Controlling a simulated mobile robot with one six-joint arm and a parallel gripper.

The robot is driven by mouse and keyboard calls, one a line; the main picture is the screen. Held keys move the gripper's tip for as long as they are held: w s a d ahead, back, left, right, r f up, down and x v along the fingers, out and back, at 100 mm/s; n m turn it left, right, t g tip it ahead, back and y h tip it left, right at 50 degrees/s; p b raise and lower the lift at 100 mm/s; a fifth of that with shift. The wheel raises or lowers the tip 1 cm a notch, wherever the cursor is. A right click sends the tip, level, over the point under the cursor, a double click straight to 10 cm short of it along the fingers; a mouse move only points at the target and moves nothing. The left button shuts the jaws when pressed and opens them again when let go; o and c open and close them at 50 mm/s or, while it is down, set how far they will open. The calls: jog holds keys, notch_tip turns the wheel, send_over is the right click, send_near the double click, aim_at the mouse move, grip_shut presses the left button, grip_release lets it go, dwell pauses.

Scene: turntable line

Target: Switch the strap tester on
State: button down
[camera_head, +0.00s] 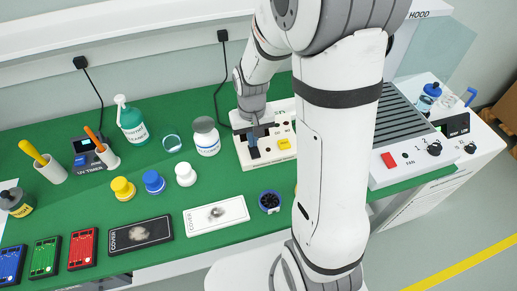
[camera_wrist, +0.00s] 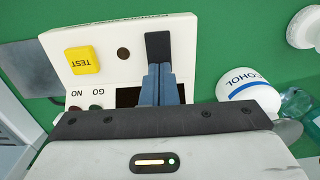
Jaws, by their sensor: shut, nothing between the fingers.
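The strap tester (camera_head: 243,152) is a white box on the green bench, under my arm; its white top (camera_wrist: 110,80) fills the upper left of the wrist view. On it are a yellow TEST button (camera_wrist: 82,60), a small dark round part (camera_wrist: 123,54), two small lamps marked NO and GO (camera_wrist: 86,107), and a black pad (camera_wrist: 158,44). My gripper (camera_wrist: 160,70) is shut and empty, its blue fingers over the tester at the near edge of the black pad. I cannot tell whether they touch it. The fingers partly hide a dark rectangle (camera_wrist: 128,97). In the head view my gripper (camera_head: 253,143) points down.
A white alcohol jar (camera_head: 207,140) stands close left of the tester; it shows right of my fingers in the wrist view (camera_wrist: 248,92). Yellow (camera_head: 122,188), blue (camera_head: 153,181) and white (camera_head: 185,174) caps stand farther left. A fan unit (camera_head: 410,165) stands right of my arm.

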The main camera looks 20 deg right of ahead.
jog(key=shift+f+b, duration=0.3)
jog(key=shift+f, duration=0.15)
jog(key=shift+r+p, duration=2.6)
jog(key=shift+r, duration=1)
jog(key=shift+f, duration=0.1)
jog(key=s+d+r+t, duration=0.1)
jog(key=s+r+t, duration=0.2)
jog(key=s+r, duration=1.1)
jog(key=shift+s+d+r, duration=0.2)
jog(key=shift+s, duration=0.05)
